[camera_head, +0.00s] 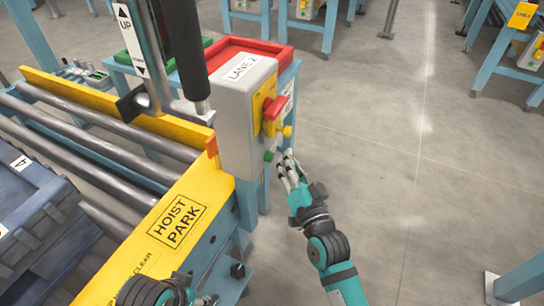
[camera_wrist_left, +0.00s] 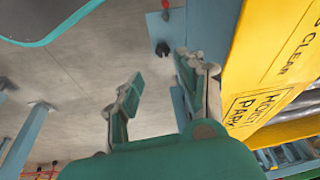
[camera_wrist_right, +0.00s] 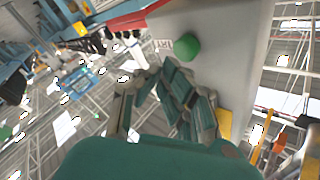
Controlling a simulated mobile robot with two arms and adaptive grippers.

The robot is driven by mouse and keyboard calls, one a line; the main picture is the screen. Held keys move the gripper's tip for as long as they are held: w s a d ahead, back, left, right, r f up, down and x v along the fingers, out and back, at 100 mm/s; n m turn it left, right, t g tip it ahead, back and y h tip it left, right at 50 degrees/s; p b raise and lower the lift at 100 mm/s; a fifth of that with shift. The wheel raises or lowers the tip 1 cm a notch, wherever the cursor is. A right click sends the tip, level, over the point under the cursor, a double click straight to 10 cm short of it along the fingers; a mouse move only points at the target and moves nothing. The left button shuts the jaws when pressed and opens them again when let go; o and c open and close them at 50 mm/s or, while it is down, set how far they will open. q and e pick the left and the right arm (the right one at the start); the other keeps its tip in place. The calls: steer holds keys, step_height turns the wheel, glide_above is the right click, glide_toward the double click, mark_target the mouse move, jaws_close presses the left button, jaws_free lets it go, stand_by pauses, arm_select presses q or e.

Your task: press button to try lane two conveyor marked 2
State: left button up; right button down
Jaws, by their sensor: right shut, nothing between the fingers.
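The grey control box (camera_head: 236,130) labelled "LANE 2" stands at the end of the roller conveyor. It carries a red part on a yellow plate (camera_head: 271,112) and a green button (camera_head: 268,156) low on its face. The green button also shows in the right wrist view (camera_wrist_right: 187,48), beside a partly hidden label. My right gripper (camera_head: 285,160) is shut and empty, its fingertips close to the green button; I cannot tell whether they touch. My left gripper (camera_wrist_left: 155,85) is open and empty beside the yellow "HOIST PARK" plate (camera_wrist_left: 262,100); only part of it shows at the head view's bottom edge.
Steel rollers (camera_head: 100,150) lie left of the box. A dark hoist handle (camera_head: 186,50) hangs in front of a red tray (camera_head: 225,48). A dark pallet-like thing (camera_head: 35,215) is at the left.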

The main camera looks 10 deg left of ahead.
arm_select(q)
steer(key=shift+r, duration=0.1)
arm_select(e)
steer(key=shift+a, duration=0.2)
arm_select(q)
steer(key=shift+w+f, duration=0.1)
steer(key=shift+f, duration=0.3)
arm_select(e)
steer(key=shift+w+a, duration=0.1)
steer(key=shift+a, duration=0.15)
arm_select(q)
steer(key=shift+r+p, duration=0.1)
steer(key=shift+p, duration=0.2)
arm_select(e)
steer(key=shift+a, duration=0.1)
